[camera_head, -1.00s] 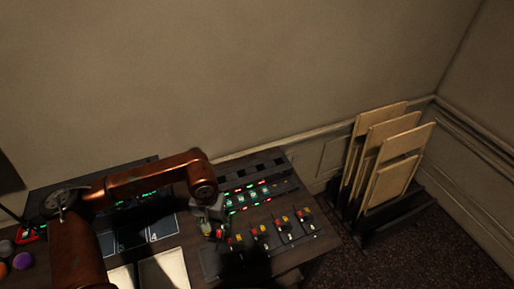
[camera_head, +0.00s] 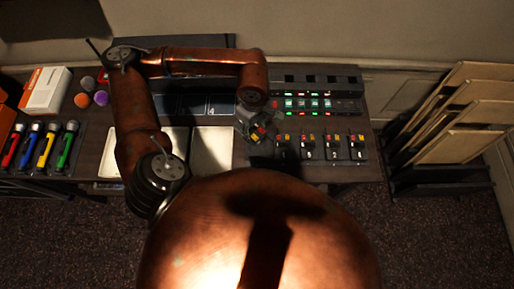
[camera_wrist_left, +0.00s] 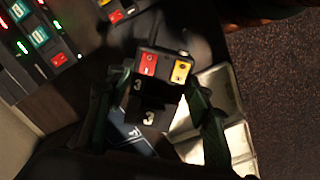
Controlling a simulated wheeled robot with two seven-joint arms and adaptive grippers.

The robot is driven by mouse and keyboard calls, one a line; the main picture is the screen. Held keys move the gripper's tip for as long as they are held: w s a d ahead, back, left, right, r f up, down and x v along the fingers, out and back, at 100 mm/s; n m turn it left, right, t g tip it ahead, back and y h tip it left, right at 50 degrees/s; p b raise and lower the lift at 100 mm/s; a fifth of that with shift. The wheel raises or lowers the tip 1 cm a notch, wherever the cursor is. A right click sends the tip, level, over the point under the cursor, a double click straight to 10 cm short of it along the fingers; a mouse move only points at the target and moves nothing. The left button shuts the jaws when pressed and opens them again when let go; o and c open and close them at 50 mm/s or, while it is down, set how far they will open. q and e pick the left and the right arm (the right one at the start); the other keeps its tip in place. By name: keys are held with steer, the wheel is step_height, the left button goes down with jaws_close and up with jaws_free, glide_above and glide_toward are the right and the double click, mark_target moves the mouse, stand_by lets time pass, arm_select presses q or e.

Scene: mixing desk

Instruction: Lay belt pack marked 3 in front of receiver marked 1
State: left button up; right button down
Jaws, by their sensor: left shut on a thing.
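My left gripper (camera_head: 253,124) is shut on a dark belt pack (camera_head: 259,134) with red and yellow patches. The left wrist view shows the belt pack (camera_wrist_left: 160,65) between the two fingers (camera_wrist_left: 160,110), with the digit 3 on it. It is held over the desk, left of the receivers. The receivers (camera_head: 308,104) form a row with green lit screens and red and green lights; part of the row shows in the left wrist view (camera_wrist_left: 38,37). Their numbers are too small to read surely. My right gripper is not in view.
Several other belt packs (camera_head: 333,148) stand in a row at the desk's front right. White panels (camera_head: 211,150) lie left of them. Coloured microphones (camera_head: 46,146) and a white-orange box (camera_head: 47,90) are at the left. Wooden boards (camera_head: 470,115) stand in a rack right of the desk.

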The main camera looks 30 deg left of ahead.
arm_select(q)
steer(key=n, duration=0.2)
steer(key=s+n, duration=0.1)
steer(key=n, duration=0.1)
steer(key=s+a+n, duration=0.1)
steer(key=n, duration=0.1)
steer(key=shift+s+f, duration=0.2)
steer(key=shift+f, duration=0.15)
steer(key=s+a+f+n, duration=0.1)
steer(key=s+n, duration=0.7)
steer(key=n, duration=1.2)
steer(key=shift+s+a+f+n, duration=0.2)
steer(key=shift+s+a+n, duration=0.1)
steer(key=shift+a, duration=0.4)
steer(key=shift+w, duration=0.1)
